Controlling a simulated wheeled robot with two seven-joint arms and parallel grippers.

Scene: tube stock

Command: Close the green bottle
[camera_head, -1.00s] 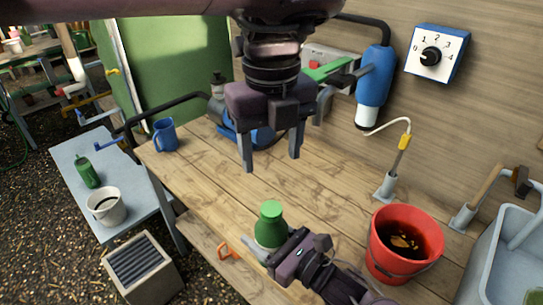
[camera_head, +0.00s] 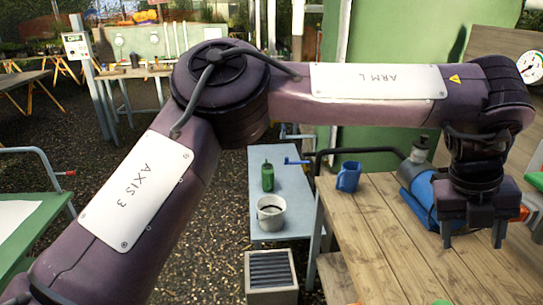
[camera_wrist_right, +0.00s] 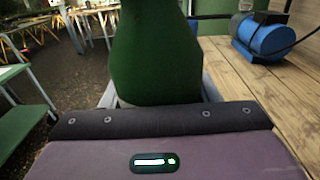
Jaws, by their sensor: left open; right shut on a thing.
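A green bottle (camera_wrist_right: 155,60) fills the middle of the right wrist view, its top cut off by the picture edge. My right gripper (camera_wrist_right: 160,98) is shut on it, with grey fingers at both sides. In the head view only a sliver of green, likely this bottle's top (camera_head: 440,302), shows at the bottom edge. Whether a cap is on it cannot be told. My left gripper (camera_head: 473,238) is open and empty above the wooden table, fingers pointing down. A smaller green bottle (camera_head: 268,178) with a narrow tip stands on the grey side bench (camera_head: 285,222).
A white bucket (camera_head: 271,212) stands on the side bench and a blue mug (camera_head: 348,177) on the wooden table (camera_head: 375,240). A blue motor (camera_head: 418,192) lies behind my left gripper; it also shows in the right wrist view (camera_wrist_right: 262,38). The table's left part is clear.

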